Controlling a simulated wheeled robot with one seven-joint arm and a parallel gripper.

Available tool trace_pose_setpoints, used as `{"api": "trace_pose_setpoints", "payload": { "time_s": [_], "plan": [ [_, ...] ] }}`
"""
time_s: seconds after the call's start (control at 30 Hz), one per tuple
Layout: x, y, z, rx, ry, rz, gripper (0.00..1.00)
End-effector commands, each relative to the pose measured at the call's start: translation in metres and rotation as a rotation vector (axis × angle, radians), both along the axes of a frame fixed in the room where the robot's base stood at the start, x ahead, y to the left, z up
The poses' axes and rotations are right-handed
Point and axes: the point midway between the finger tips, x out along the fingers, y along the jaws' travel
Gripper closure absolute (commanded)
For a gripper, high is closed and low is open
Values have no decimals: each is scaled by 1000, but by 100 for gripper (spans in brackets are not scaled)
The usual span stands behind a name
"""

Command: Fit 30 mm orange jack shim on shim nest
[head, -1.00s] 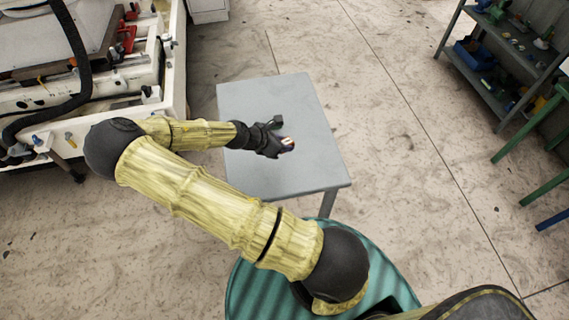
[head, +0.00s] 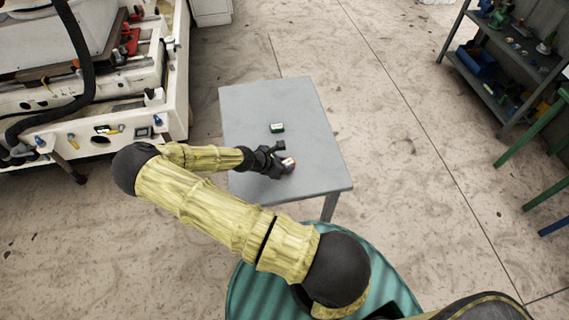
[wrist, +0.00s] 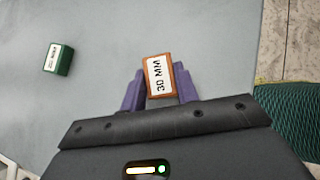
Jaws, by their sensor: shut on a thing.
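The orange jack shim (wrist: 158,63) is a small block with a white label reading 30 MM. It sits between the purple fingers of my gripper (wrist: 158,88), which is shut on it. I cannot tell whether the shim touches the table. I cannot make out a shim nest in either view.
A green block (head: 277,128) with a white label lies on the table beyond my gripper. It also shows at the left of the wrist view (wrist: 64,60). The rest of the tabletop is clear. A white machine (head: 130,122) stands left, and shelves (head: 492,92) stand right.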

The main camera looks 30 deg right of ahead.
Motion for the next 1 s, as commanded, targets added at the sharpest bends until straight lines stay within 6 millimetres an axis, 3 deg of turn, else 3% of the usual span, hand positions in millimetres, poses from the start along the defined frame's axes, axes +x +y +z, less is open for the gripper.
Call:
{"api": "trace_pose_setpoints", "payload": {
  "time_s": [0.4,0.43,0.53,1.0],
  "plan": [
    [0,0,-7,0,-1,-1,100],
    [0,0,-7,0,-1,-1,68],
    [0,0,-7,0,-1,-1,48],
    [0,6,2,1,-2,2,48]
  ]
}}
